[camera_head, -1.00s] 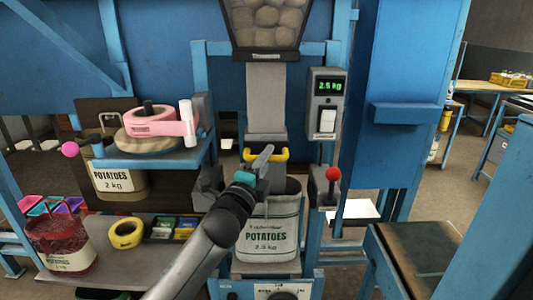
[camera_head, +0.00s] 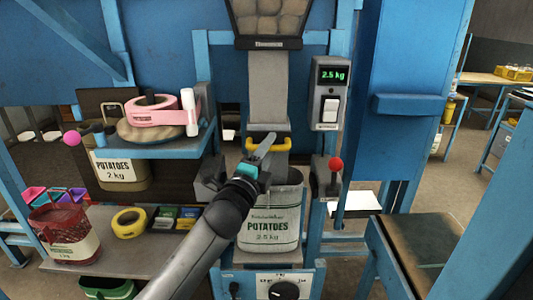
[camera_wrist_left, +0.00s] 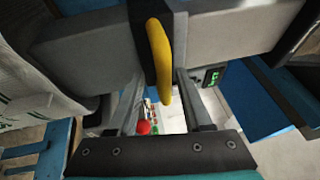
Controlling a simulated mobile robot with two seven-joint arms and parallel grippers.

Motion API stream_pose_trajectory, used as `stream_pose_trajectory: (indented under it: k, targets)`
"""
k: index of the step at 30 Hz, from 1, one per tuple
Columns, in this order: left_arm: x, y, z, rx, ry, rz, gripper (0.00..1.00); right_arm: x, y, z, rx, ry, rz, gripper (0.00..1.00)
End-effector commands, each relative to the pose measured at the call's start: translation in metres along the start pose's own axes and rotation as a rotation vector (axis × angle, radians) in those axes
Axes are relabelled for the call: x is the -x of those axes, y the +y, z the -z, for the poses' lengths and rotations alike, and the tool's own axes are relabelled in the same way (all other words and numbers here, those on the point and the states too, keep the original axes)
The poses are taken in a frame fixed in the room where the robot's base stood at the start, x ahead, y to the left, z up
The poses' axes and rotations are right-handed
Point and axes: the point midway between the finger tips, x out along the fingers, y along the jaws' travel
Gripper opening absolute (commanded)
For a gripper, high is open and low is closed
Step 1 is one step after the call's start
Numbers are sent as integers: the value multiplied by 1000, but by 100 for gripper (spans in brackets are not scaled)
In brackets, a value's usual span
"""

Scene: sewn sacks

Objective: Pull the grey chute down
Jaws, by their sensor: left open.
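The grey chute (camera_head: 268,85) hangs upright below the potato hopper, with a yellow handle (camera_head: 283,146) across its lower end. My left gripper (camera_head: 263,150) is open at the handle, reaching up from below left. In the left wrist view, the yellow handle (camera_wrist_left: 160,60) lies in line with the gap between the two fingers (camera_wrist_left: 158,82); whether they touch it I cannot tell. The fingers hide part of the handle in the head view. My right gripper is not in view.
Grey clamp blocks (camera_head: 210,178) flank the sack mouth on the left, with a red-knobbed lever (camera_head: 335,165) on the right. A scale display (camera_head: 328,92) reads 2.5 kg. A small table (camera_head: 420,255) stands right.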

Motion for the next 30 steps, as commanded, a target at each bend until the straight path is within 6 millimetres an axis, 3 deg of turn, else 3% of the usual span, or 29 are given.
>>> stream_pose_trajectory:
  k: [8, 30]
  targets:
    - [19, 0, 0, -1, 0, 1, 50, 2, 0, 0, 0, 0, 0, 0]
    - [139, 2, 0, 0, 0, -3, 50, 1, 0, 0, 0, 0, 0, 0]
